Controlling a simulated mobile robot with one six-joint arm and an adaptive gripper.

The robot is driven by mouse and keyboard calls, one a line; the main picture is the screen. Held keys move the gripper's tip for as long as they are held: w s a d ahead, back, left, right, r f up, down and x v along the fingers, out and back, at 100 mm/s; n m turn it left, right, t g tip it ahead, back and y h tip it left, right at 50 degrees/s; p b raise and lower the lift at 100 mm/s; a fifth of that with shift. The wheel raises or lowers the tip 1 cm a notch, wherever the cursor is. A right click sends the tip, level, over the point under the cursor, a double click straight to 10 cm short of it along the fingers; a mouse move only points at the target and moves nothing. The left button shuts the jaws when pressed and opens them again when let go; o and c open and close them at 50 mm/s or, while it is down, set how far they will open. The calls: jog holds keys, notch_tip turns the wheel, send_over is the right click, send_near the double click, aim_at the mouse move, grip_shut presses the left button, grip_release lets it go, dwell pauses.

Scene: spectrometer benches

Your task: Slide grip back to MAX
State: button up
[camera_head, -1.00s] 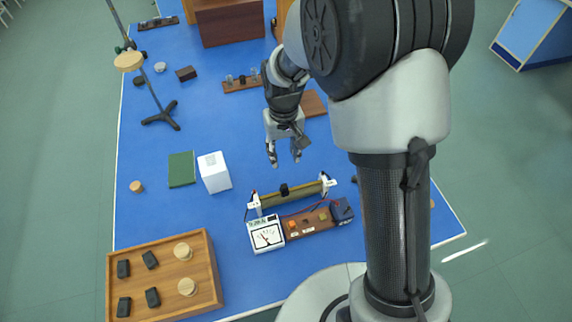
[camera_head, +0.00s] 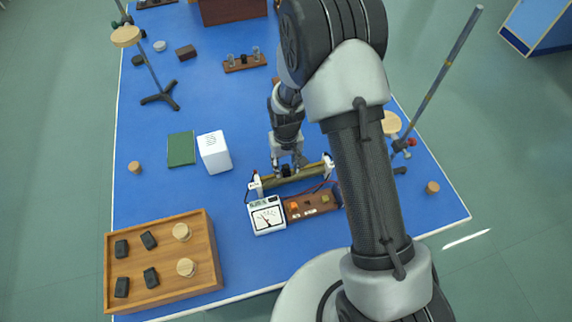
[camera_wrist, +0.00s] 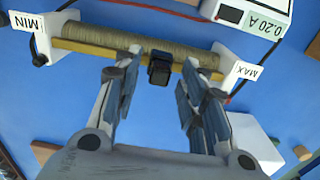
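The rheostat (camera_head: 303,183) is a brown wound tube between white end blocks, and its rail shows in the wrist view (camera_wrist: 95,47). In the wrist view the MIN label (camera_wrist: 28,22) is on the left and the MAX label (camera_wrist: 248,71) on the right. The black slide grip (camera_wrist: 160,68) sits on the rail between them, a little toward MAX. My gripper (camera_wrist: 158,82) is open, one finger on each side of the grip, with gaps visible. In the head view my gripper (camera_head: 288,166) is down at the tube and partly hides the grip.
A white meter (camera_head: 266,215) stands in front of the rheostat; its display in the wrist view reads 0.20 A (camera_wrist: 265,22). A brown switch board (camera_head: 311,206) is beside it. A white box (camera_head: 215,152) and a wooden tray (camera_head: 207,240) are at left.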

jog(key=shift+f, duration=0.1)
jog(key=shift+c, duration=0.3)
grip_shut()
dwell(0.4)
